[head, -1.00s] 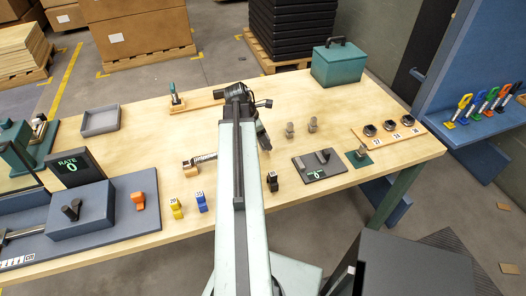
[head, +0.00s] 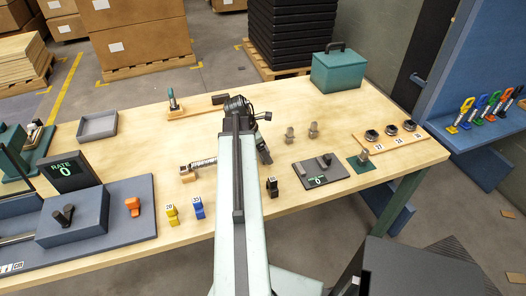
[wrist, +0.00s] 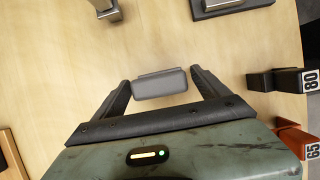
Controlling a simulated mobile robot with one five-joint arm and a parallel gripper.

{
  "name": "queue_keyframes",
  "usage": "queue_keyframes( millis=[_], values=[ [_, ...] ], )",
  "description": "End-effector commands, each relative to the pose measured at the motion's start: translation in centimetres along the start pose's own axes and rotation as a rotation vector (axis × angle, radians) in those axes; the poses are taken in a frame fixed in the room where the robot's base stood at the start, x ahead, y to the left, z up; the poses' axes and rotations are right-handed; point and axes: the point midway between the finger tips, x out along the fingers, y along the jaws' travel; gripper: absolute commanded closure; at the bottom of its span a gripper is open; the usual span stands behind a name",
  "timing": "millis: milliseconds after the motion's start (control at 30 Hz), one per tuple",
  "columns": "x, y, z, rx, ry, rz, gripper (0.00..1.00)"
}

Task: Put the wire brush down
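My gripper (wrist: 160,85) is over the middle of the bench (head: 350,105). In the wrist view a plain grey block-shaped piece (wrist: 160,84) spans the space between its two fingertips. It appears gripped, and I take it for the wire brush. No bristles show, and its underside is hidden. In the head view my arm covers most of the gripper, with only a dark part showing right of the arm. Bare wood lies around the held piece in the wrist view.
Two metal posts (head: 290,133) and a dark gauge plate (head: 335,178) stand right of my arm. A black weight (head: 272,187) is close in front. A wooden rack (head: 195,107) with a teal-handled tool (head: 172,98) is behind left. A grey tray (head: 97,125) is far left.

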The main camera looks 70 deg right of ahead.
Motion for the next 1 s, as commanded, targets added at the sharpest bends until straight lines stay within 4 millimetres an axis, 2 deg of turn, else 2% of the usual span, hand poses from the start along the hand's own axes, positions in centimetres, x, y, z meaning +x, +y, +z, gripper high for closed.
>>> queue_keyframes(
  millis=[167,267,600,700,800,1000],
  values=[
    [-0.8,0.0,0.2,-0.001,0.000,0.000,0.15],
    [-2.1,0.0,0.3,-0.001,0.000,0.001,0.15],
    [-10.0,0.0,0.5,-0.002,0.000,0.002,0.15],
    [-11.7,0.0,0.4,-0.003,0.000,0.001,0.15],
    [-12.5,0.0,0.2,-0.002,0.000,0.001,0.15],
    [-12.3,0.0,0.0,-0.001,0.000,0.000,0.15]
  ],
)
